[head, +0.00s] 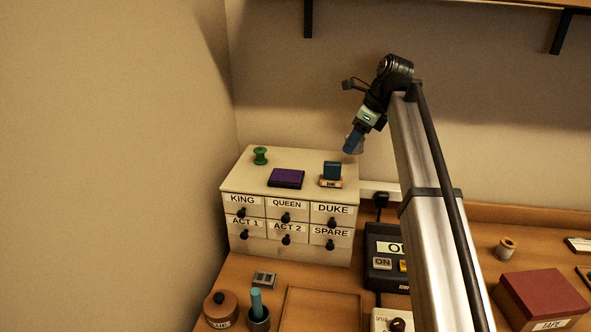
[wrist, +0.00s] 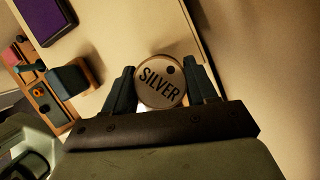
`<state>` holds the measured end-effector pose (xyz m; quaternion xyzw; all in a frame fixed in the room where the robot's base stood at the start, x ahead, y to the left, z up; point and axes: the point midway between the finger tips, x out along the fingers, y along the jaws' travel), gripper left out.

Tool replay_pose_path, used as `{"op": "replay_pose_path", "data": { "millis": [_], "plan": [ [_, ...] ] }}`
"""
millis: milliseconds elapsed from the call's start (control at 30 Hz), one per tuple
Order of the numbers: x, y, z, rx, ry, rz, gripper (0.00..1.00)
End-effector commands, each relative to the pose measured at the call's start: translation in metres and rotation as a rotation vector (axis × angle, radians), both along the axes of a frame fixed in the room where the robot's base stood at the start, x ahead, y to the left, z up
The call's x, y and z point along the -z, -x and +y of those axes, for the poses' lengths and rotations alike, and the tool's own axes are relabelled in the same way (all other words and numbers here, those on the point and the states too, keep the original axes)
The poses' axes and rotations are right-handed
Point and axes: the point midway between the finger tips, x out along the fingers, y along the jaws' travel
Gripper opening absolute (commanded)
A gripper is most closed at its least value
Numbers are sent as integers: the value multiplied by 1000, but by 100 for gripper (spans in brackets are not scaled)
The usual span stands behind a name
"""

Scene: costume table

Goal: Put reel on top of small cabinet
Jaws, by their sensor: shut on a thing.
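My gripper (head: 354,139) is shut on a round, pale thing marked SILVER (wrist: 161,84), seen end-on in the wrist view between both fingers. It has a dark spot near its edge and looks like a reel; its length is hidden. In the head view, the gripper is in the air near the back right corner of the small cabinet (head: 235,186). The cabinet is cream with two rows of labelled drawers. Its top also shows in the wrist view (wrist: 125,30).
On the cabinet stand a green spool (head: 260,156), a purple pad (head: 286,178) and a blue block on a wooden base (head: 332,171). The back right of the top looks bare. A black switch box (head: 385,276) stands right of the cabinet. The wall is close behind.

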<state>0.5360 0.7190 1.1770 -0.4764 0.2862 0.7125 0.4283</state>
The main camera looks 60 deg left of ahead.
Motion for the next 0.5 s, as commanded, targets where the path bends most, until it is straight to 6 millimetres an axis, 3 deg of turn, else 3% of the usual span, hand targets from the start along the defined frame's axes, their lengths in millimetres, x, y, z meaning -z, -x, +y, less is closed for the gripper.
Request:
{"op": "replay_pose_path", "data": {
  "millis": [100,233,400,500],
  "plan": [
    [-22,41,25,-64,-2,-1,26],
    [-42,75,41,-124,-2,-1,26],
    [-71,94,41,-191,-1,-1,26],
    [-67,101,29,-251,1,1,26]
  ]
}}
